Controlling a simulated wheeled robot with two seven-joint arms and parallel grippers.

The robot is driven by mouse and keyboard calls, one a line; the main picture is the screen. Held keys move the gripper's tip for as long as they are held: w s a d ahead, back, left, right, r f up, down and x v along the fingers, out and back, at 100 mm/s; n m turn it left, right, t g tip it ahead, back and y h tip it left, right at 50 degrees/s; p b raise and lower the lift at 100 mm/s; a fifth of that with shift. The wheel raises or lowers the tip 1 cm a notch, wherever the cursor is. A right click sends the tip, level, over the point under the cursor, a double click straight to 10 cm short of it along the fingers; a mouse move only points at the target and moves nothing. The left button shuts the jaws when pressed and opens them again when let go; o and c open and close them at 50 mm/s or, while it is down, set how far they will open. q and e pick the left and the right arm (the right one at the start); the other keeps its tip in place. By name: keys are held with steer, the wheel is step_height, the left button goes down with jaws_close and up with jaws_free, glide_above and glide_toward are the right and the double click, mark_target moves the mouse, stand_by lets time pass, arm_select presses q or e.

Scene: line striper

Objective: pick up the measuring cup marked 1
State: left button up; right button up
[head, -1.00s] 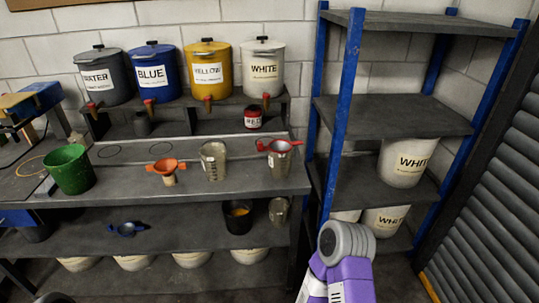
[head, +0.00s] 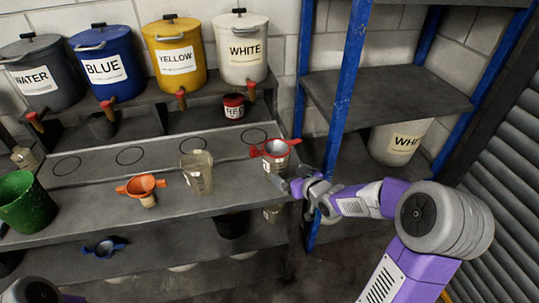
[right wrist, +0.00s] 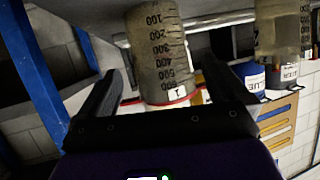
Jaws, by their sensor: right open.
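The measuring cup marked 1 (right wrist: 160,55) is clear with black graduations and a small white label reading 1. It appears upside down in the right wrist view. In the head view this cup (head: 277,170) stands at the right end of the bench, with a red funnel (head: 277,148) on its rim. My right gripper (head: 291,186) is beside it, coming from the right. In the right wrist view the gripper (right wrist: 160,70) is open, with one finger toward each side of the cup; contact cannot be told. My left gripper is out of view.
Another clear measuring cup (head: 197,173) and an orange funnel (head: 141,185) on a small cup stand to the left. A green bucket (head: 27,203) is at far left. Labelled paint pots stand behind. A blue rack post (head: 345,95) rises close to my right arm.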

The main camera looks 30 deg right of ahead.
mark_target(284, 169)
steer(key=shift+x, duration=0.8)
steer(key=shift+w+d+b, duration=0.1)
steer(key=shift+w+b, duration=0.25)
steer(key=shift+b, duration=0.2)
steer(key=b+x, duration=0.1)
steer(key=x, duration=0.3)
steer(key=shift+f, duration=0.15)
steer(key=shift+w, duration=0.3)
steer(key=c, duration=0.7)
